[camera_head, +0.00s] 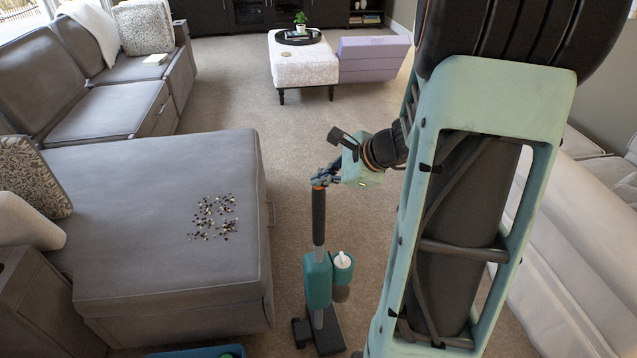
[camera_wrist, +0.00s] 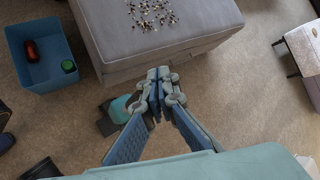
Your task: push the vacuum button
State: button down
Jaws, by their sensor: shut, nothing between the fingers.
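The vacuum (camera_head: 318,283) is an upright stick type with a teal body, a dark handle and a dark floor head. It stands on the carpet beside the grey chaise in the head view. A canister with a white top sits on its right side. I cannot make out a button for certain. My gripper (camera_head: 319,183) is at the top of the handle; whether it touches is unclear. In the wrist view my gripper (camera_wrist: 160,80) has its fingers together with nothing between them. Part of the vacuum (camera_wrist: 117,108) shows below them, partly hidden by the fingers.
The grey chaise (camera_head: 158,250) has dark and light bits (camera_head: 213,217) scattered on top. A blue bin (camera_wrist: 42,72) holds a red-brown object and a green one. A pale sofa (camera_head: 560,245) stands at right. Open carpet leads back to a patterned ottoman (camera_head: 303,66) and a purple box (camera_head: 374,58).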

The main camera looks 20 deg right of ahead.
aim_at(321, 195)
jog(key=shift+f, duration=0.2)
jog(key=shift+f+b, duration=0.3)
jog(key=shift+b, duration=0.3)
jog(key=shift+r+p, duration=0.3)
jog(key=shift+r, duration=0.1)
notch_tip(321, 195, up, 6)
jog(key=p, duration=0.4)
jog(key=shift+p, duration=0.4)
